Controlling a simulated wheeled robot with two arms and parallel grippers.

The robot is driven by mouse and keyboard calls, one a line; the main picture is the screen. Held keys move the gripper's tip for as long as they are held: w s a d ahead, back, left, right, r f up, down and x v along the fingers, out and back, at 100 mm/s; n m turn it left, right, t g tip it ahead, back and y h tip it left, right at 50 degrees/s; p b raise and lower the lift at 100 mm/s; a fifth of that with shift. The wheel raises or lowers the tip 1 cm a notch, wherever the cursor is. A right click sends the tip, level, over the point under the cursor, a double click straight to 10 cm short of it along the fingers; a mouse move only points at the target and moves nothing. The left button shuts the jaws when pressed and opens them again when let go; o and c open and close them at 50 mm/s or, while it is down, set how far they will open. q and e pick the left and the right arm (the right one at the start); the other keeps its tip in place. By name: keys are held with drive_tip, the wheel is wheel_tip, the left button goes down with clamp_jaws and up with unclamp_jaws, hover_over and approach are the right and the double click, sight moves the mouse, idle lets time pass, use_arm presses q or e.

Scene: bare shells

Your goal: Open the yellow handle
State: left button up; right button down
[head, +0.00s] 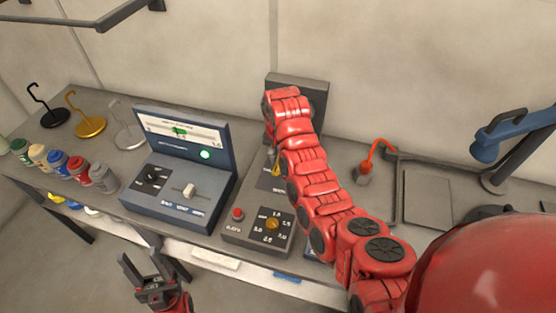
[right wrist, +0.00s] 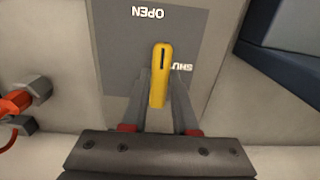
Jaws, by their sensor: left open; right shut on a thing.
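The yellow handle (right wrist: 160,85) sits on a grey plate (right wrist: 118,62) lettered OPEN and SHUT, upside down in the right wrist view. The SHUT lettering is beside the handle, partly covered by a finger; OPEN is beyond its far end. My right gripper (right wrist: 161,72) is shut on the handle, with one finger on each side. In the head view my right arm hides most of this place; a small yellow part (head: 277,168) shows beside the arm. My left gripper (head: 148,277) is open and empty, low in front of the bench.
A blue-grey console (head: 170,205) with a raised screen stands left of my right arm. A box with a red button and an orange knob (head: 272,224) is in front. Jars (head: 75,168) and hook stands (head: 91,126) are at left, a blue lamp (head: 485,150) at right.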

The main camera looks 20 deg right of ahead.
sight(278, 163)
drive_tip(key=c, duration=0.7)
unclamp_jaws()
wheel_tip(278, 163, up, 6)
drive_tip(key=p, duration=0.3)
drive_tip(key=shift+f+p, duration=0.15)
drive_tip(key=shift+p, duration=0.2)
drive_tip(key=shift+r, duration=5.85)
